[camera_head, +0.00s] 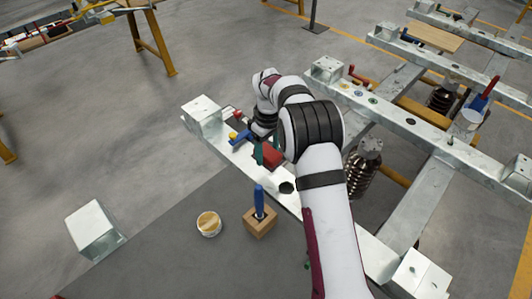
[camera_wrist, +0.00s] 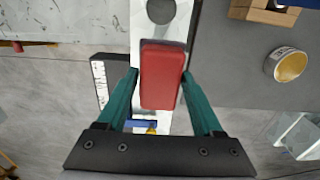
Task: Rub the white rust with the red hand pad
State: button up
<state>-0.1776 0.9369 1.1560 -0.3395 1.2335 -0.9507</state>
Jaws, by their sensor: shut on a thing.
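My gripper (camera_wrist: 160,76) has its two green fingers closed on the sides of the red hand pad (camera_wrist: 162,62). In the head view the red pad (camera_head: 272,155) shows beside my green finger (camera_head: 258,154), over the galvanised beam (camera_head: 222,140). In the wrist view the pad covers part of the pale beam (camera_wrist: 150,35). I cannot tell whether the pad touches the beam. I cannot make out a distinct white rust patch; the pad and my arm hide part of the beam.
A dark round spot (camera_wrist: 161,10) lies on the beam beyond the pad. A blue and yellow item (camera_head: 240,137) is on the beam. A tin (camera_head: 208,224) and a wooden block (camera_head: 260,222) with a blue handle (camera_head: 259,199) stand on the grey surface. A ribbed insulator (camera_head: 362,170) is right of my arm.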

send_over(267, 175)
jog(key=shift+f, duration=2.95)
jog(key=shift+w+d+f, duration=0.15)
jog(key=shift+f, duration=0.3)
jog(key=shift+w+d+f, duration=0.1)
jog(key=shift+w+f, duration=0.05)
jog(key=shift+f, duration=0.25)
jog(key=shift+c, duration=0.5)
jog(key=shift+w+d, duration=1.05)
jog(key=shift+d, duration=0.1)
jog(key=shift+s+a, duration=1.35)
jog(key=shift+r, duration=4.15)
